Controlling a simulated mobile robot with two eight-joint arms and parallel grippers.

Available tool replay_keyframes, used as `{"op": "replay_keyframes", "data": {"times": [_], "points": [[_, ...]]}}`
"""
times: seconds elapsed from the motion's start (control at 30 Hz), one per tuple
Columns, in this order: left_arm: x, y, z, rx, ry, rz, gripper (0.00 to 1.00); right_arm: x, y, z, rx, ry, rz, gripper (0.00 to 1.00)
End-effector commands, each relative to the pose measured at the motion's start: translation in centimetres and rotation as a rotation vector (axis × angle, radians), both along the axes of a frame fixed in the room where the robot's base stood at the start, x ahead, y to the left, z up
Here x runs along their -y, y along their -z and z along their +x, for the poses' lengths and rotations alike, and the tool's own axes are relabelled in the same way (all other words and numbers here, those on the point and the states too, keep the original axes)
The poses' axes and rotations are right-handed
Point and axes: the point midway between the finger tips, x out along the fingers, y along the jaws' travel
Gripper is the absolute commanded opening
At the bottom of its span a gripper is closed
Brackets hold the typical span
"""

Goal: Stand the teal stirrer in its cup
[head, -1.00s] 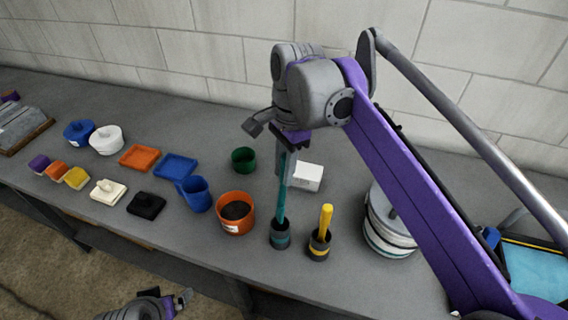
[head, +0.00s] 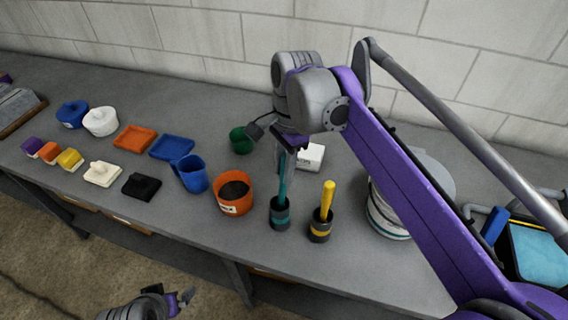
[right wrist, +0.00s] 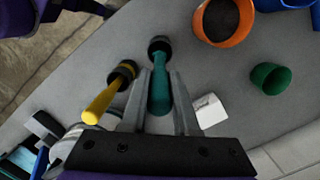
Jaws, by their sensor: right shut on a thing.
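The teal stirrer (head: 282,181) stands nearly upright, its lower end at the mouth of the dark cup with a teal band (head: 279,214). My right gripper (head: 288,160) is shut on the stirrer's upper part, above the cup. In the right wrist view the stirrer (right wrist: 160,92) lies between the two fingers (right wrist: 160,108) and points at the teal-banded cup (right wrist: 159,46). How deep its end sits inside the cup is hidden. My left gripper (head: 181,300) is low at the bottom edge, away from the bench; its finger opening is unclear.
A yellow-banded cup (head: 320,228) with a yellow stirrer (head: 327,198) stands close to the right. An orange pot (head: 233,198) is close on the left, a green cup (head: 240,141) and white box (head: 311,157) behind. A large round tub (head: 385,216) stands further right.

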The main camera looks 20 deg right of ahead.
Motion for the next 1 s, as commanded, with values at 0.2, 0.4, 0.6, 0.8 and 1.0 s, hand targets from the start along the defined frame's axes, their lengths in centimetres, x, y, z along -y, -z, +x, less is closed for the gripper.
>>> {"op": "replay_keyframes", "data": {"times": [0.2,0.4,0.6,0.8,1.0], "points": [[0.0,0.2,0.0,-0.001,0.000,0.000,1.00,0.0,0.3,0.0,0.000,0.000,0.000,0.00],[0.0,0.1,0.0,-0.001,0.000,0.000,1.00,0.0,0.3,0.0,0.000,0.000,0.000,0.39],[0.0,0.1,0.0,-0.001,0.000,0.000,1.00,0.0,0.2,0.0,0.000,0.000,0.000,0.64],[0.0,0.1,0.0,-0.001,0.000,0.000,1.00,0.0,0.2,0.0,0.000,0.000,0.000,0.64],[0.0,-0.1,0.0,0.000,0.000,0.000,1.00,0.2,-1.5,0.1,0.001,0.001,0.000,0.64]]}}
